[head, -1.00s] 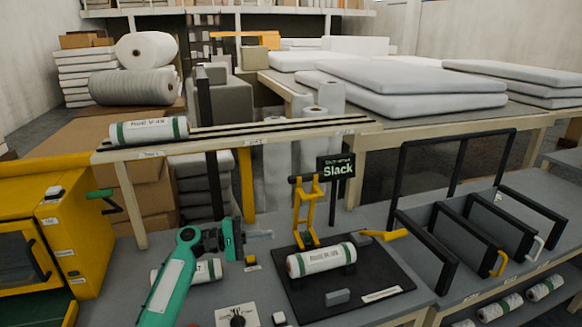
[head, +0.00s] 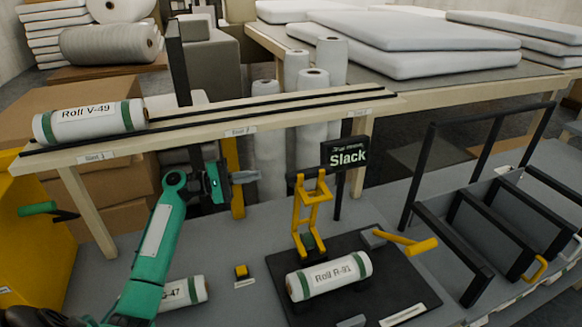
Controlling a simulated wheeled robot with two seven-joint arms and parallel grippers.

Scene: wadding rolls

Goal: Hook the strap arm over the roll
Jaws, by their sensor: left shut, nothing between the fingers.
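Roll R-91 (head: 328,276), white with green end bands, lies on a black base plate (head: 386,283). Behind it a yellow strap arm (head: 309,218) stands upright, raised clear of the roll, with a dark bar across its top. A black sign reading "Slack" (head: 346,156) stands beside it. A yellow-handled lever (head: 408,243) sits right of the roll. My left gripper (head: 257,176) is shut and empty, left of the strap arm in the picture, pointing right and apart from it. My right gripper is not in view.
Roll V-49 (head: 90,122) rests on a raised wooden rail shelf (head: 210,133) at the back left. Another roll (head: 185,292) lies partly behind my left arm. A small yellow-black block (head: 241,272) sits on the grey bench. Black divider frames (head: 480,225) stand at the right.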

